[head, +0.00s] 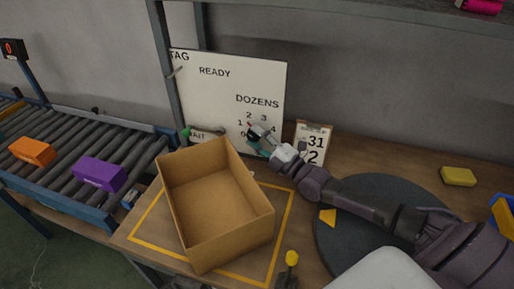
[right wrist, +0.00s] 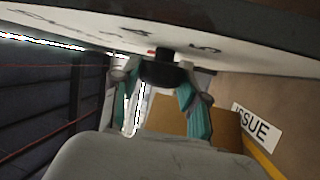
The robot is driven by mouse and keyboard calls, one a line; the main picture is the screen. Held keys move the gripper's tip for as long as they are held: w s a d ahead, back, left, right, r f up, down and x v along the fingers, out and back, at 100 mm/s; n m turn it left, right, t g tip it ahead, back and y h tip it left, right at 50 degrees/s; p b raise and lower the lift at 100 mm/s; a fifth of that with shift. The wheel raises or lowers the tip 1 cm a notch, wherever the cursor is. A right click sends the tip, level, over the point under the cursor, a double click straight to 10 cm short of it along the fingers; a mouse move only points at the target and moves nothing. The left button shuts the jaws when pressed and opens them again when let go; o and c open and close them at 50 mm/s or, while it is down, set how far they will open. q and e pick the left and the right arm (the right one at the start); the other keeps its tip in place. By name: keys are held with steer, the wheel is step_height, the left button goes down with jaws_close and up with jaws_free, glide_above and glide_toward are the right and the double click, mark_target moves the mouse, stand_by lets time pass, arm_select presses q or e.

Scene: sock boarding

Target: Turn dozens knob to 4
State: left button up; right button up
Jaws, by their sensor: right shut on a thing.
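The dozens knob (right wrist: 162,72) is a dark round knob on the white panel (head: 225,90), below the word DOZENS. A small red mark shows at its edge in the right wrist view, but I cannot tell which digit it points to. The digits 2, 3, 1, 4 and 0 show around the knob area in the head view, where my gripper mostly hides the knob. My right gripper (head: 258,137) is shut on the knob, with teal fingers on both sides of it, also seen in the right wrist view (right wrist: 163,85). My left gripper is out of view.
An open cardboard box (head: 215,205) stands in front of the panel. A calendar card (head: 312,142) stands to the right of my gripper. A dark round disc (head: 385,215) lies under my right arm. A conveyor (head: 75,150) carries orange and purple boxes at left.

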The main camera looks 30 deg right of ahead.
steer(key=shift+f, duration=0.1)
stand_by(0.3)
steer(key=o, duration=1.2)
steer(key=shift+c, duration=0.2)
steer(key=shift+t, duration=0.3)
steer(key=shift+r, duration=0.2)
